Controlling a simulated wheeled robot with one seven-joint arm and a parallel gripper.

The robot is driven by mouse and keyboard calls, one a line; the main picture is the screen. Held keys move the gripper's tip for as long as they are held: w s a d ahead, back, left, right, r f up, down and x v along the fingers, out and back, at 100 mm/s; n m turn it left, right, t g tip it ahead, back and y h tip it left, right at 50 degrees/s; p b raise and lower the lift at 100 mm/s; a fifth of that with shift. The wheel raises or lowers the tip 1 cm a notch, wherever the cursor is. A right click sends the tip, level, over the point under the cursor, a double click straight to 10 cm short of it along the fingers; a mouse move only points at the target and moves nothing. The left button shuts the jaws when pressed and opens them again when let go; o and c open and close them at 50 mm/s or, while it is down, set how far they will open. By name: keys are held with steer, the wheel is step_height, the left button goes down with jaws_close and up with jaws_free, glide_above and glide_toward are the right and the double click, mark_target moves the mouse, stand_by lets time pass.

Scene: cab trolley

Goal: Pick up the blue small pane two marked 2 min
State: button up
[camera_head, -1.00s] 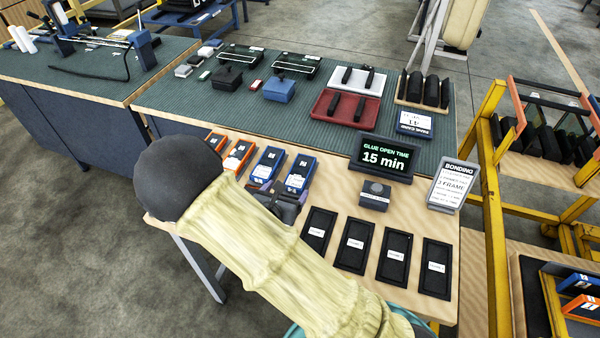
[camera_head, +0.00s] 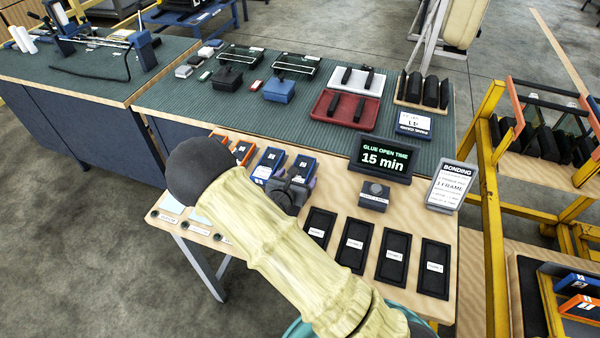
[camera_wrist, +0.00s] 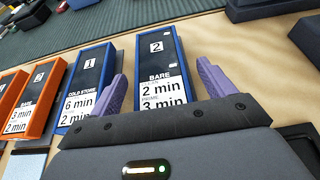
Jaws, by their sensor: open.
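The blue pane two (camera_wrist: 157,55) is a blue-edged block with a black top marked "2" and a white label reading "BARE", "2 min" and "3 min". In the head view its far end (camera_head: 304,163) shows on the wooden bench top, the near part hidden by my gripper (camera_head: 291,186). In the wrist view the two purple fingers of my gripper (camera_wrist: 161,72) are open, one on each side of this pane, with gaps visible beside it. Whether the fingertips are down at its height is unclear. The pane lies flat.
A blue pane marked "1" (camera_wrist: 88,82) lies close left of the left finger, with two orange panes (camera_head: 243,152) beyond. Black trays (camera_head: 356,244) lie to the right. A small grey box (camera_head: 374,196) and the glue timer sign (camera_head: 384,159) stand behind them.

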steer(key=shift+x, duration=0.95)
steer(key=c, duration=1.2)
steer(key=shift+r, duration=0.1)
step_height(320, 180, up, 10)
steer(key=shift+f, duration=0.1)
